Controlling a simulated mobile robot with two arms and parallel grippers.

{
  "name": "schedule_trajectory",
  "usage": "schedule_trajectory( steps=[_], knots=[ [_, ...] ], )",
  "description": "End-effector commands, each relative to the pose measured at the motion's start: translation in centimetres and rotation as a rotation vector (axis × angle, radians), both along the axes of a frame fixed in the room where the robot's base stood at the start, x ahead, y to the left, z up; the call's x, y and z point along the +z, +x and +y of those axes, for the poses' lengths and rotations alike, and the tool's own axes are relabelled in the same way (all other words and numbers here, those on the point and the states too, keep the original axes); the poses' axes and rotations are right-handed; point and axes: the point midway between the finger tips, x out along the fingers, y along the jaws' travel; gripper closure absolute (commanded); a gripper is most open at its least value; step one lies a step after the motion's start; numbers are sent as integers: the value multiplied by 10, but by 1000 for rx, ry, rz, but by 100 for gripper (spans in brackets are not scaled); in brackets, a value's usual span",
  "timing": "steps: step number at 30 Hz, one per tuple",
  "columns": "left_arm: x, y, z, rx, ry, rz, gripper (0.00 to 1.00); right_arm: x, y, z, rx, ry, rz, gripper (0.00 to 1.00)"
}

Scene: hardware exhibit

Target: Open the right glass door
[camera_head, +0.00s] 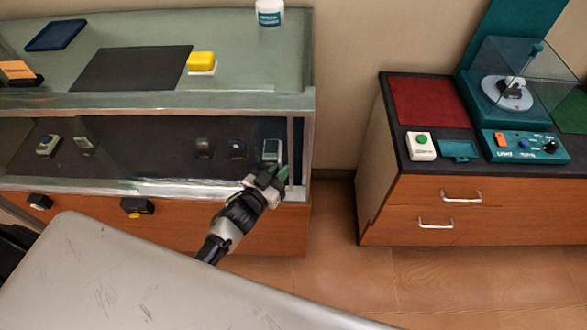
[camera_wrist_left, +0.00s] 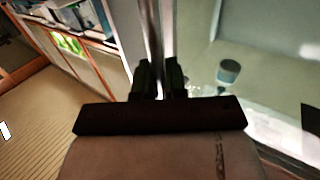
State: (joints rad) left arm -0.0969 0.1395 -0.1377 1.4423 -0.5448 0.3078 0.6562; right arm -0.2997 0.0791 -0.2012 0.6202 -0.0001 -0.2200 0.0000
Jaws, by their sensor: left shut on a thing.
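The right glass door (camera_head: 225,135) is a clear pane on the front of the display case, and looks closed or nearly so. My left gripper (camera_head: 278,174) is at its lower right corner, beside the case's right post (camera_head: 299,150). In the left wrist view, the fingers (camera_wrist_left: 158,76) are shut on a slim upright bar (camera_wrist_left: 152,40) at the door's edge. Whether this bar is a handle or the frame I cannot tell. My right gripper is not in view.
Small devices, one of them a pale box (camera_head: 271,150), stand on the shelf behind the glass. A yellow-topped block (camera_head: 201,62) and a white bottle (camera_head: 270,12) stand on top. A wooden cabinet (camera_head: 430,190) stands to the right, with open floor (camera_head: 320,225) between.

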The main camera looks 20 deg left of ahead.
Motion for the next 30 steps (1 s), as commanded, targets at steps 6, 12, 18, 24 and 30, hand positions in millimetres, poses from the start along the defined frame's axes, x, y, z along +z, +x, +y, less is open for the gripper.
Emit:
schedule_trajectory(
  steps=[6,12,18,24,30],
  knots=[
    [1,-20,72,4,11,5,100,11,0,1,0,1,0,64],
    [0,-40,141,3,11,4,100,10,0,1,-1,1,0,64],
    [-2,-60,210,4,9,3,100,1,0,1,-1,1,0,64],
    [-3,-79,277,3,10,1,100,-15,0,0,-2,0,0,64],
    [-3,-95,334,4,8,1,100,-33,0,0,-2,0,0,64]
  ],
)
